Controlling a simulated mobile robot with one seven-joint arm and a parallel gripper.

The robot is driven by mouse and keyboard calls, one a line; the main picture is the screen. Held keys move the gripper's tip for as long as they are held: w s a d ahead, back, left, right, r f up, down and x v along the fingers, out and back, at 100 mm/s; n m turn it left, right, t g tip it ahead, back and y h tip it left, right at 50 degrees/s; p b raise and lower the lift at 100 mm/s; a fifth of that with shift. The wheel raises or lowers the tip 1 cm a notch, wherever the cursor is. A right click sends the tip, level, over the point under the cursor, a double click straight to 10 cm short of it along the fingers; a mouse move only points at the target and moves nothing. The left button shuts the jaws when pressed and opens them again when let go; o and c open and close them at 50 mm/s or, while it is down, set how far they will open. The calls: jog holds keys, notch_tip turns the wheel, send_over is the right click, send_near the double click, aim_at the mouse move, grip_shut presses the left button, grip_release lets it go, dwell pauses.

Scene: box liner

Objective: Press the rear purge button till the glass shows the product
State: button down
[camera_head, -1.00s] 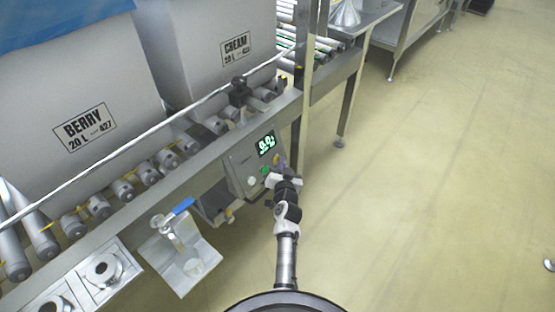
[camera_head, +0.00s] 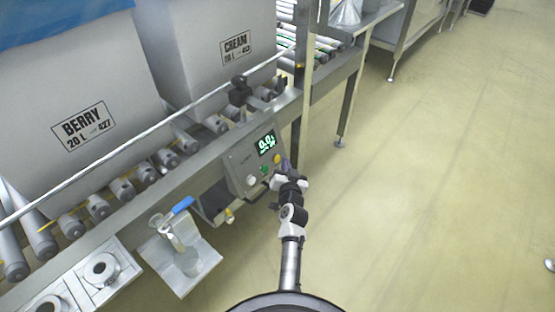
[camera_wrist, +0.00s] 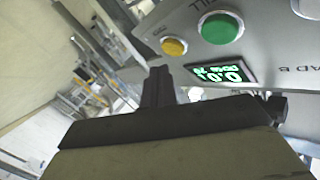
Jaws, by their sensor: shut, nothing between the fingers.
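A grey control box (camera_head: 243,172) hangs below the roller rail. Its lit display (camera_head: 266,142) appears to read 0.0. In the wrist view the box has a yellow button (camera_wrist: 174,46), a green button (camera_wrist: 220,28) and part of a white button (camera_wrist: 306,7); the label beside the yellow one is too blurred to read. My gripper (camera_wrist: 157,80) is shut and empty, with its fingertips just below the yellow button in the picture; I see no clear contact. A clear glass (camera_head: 188,261) stands on a metal tray below a blue-handled valve (camera_head: 178,208); no coloured product shows in it.
A large BERRY box (camera_head: 60,90) and a CREAM box (camera_head: 200,50) stand on the rollers above the rail (camera_head: 150,205). A metal plate with round ports (camera_head: 103,268) lies at lower left.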

jog(key=s+d, duration=0.1)
jog(key=s+d+r+b, duration=0.1)
jog(key=d, duration=0.1)
jog(key=shift+s+d+r, duration=0.2)
jog(key=shift+s, duration=0.05)
jog(key=s+d+r+p, duration=0.2)
jog(key=s+d+r, duration=0.4)
jog(key=d+r, duration=0.2)
notch_tip(320, 180, up, 2)
jog(key=shift+p, duration=0.4)
dwell(0.4)
dwell(0.3)
